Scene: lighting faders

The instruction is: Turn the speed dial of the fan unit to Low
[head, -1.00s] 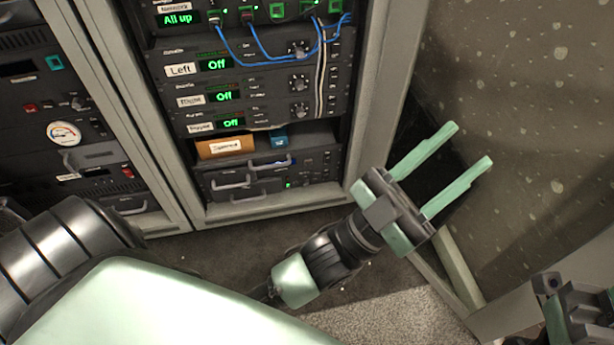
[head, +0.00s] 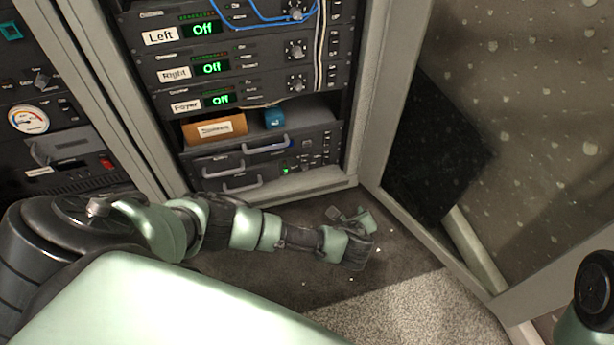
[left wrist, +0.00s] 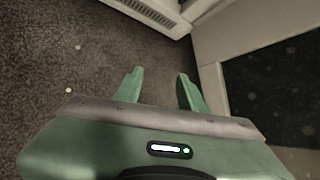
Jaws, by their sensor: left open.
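I cannot read a fan label on any unit. The bottom unit (head: 262,160) in the open rack has grey handles, a small green light and small controls at its right. Above it, units marked Left, Right and Foyer show green "Off" displays. My left gripper (head: 350,216) is low over the dark floor, in front of the rack's right foot. It also shows in the left wrist view (left wrist: 160,86), open, with nothing between its fingers. My right gripper is out of view.
An orange box (head: 214,128) and a blue item (head: 274,118) lie on a shelf above the bottom unit. Another rack (head: 60,130) stands at the left. A speckled panel (head: 520,140) in a grey frame stands at the right. Blue cables hang at the top.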

